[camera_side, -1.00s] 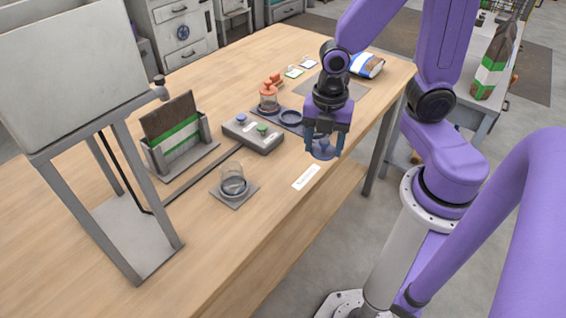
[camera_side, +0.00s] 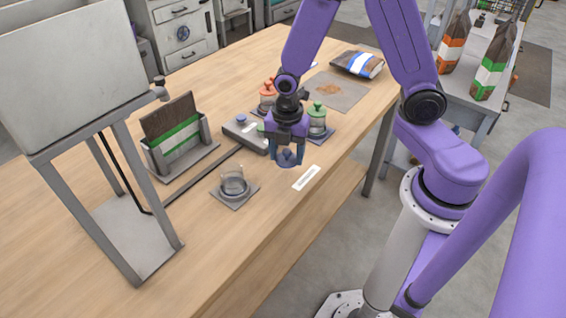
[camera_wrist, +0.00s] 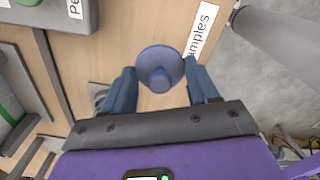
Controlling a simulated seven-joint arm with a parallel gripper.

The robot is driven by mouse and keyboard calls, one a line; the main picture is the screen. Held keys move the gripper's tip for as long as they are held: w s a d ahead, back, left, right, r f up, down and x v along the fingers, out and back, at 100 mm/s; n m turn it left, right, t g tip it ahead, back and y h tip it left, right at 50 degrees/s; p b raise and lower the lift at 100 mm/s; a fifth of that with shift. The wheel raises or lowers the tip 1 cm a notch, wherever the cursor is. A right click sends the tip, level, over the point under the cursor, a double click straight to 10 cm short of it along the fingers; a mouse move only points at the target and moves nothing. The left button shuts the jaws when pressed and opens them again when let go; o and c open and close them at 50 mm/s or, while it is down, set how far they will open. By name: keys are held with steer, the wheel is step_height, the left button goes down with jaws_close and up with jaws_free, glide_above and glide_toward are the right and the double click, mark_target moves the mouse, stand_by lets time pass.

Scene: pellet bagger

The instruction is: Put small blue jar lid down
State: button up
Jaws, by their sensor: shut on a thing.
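My gripper (camera_side: 287,155) is shut on the small blue jar lid (camera_wrist: 160,66), a round disc with a knob, seen between the two blue fingers in the wrist view. In the side view the lid is largely hidden by the fingers. My gripper hangs above the table, behind and left of the white label. An open glass jar (camera_side: 233,181) with no lid stands on a small grey square pad (camera_side: 236,203), left of and in front of my gripper. In the wrist view the pad is partly hidden behind the left finger.
A "Samples" label (camera_side: 306,178) lies near the table edge. A grey button box (camera_side: 243,131) is behind. Jars with orange (camera_side: 268,93) and green (camera_side: 317,115) lids stand further back. A metal hopper stand (camera_side: 160,228) is at left. The front of the table is clear.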

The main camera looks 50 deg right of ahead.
mark_target(283, 157)
steer(key=shift+w+f, duration=0.5)
steer(key=shift+f, duration=0.1)
steer(key=shift+a+f, duration=0.1)
steer(key=shift+f, duration=1.5)
steer(key=shift+f, duration=0.15)
steer(key=o, duration=1)
